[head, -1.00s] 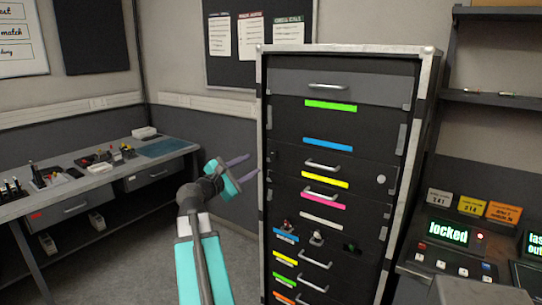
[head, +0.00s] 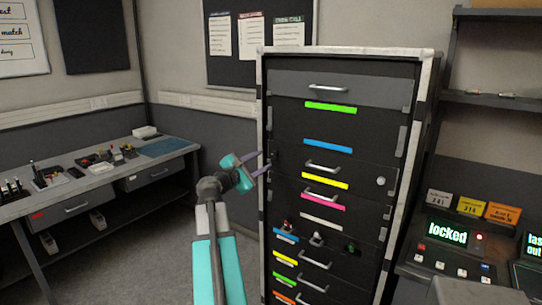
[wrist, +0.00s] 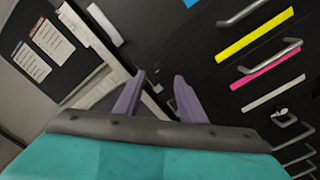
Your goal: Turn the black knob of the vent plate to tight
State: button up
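The black rack (head: 340,120) stands in the middle of the head view, with several labelled panels and drawers. A small dark shape (head: 275,158), perhaps the black knob, shows faintly at the left edge of the panel under the blue label. I cannot tell its setting, and I cannot pick out the vent plate for sure. My gripper (head: 264,161) is at the rack's left front edge, its two purple fingers apart and pointing right. In the wrist view my gripper (wrist: 160,76) is open, with nothing seen held between the fingers.
A white round knob (head: 381,180) sits on the rack's right side, and drawer handles (head: 328,86) stick out from its front. A bench with small items (head: 105,172) is at the left. A console reading "locked" (head: 447,232) is at the right.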

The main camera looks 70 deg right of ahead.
aim_at(274, 154)
jog(key=shift+p+x, duration=0.55)
jog(key=shift+x, duration=2.95)
jog(key=shift+c, duration=0.3)
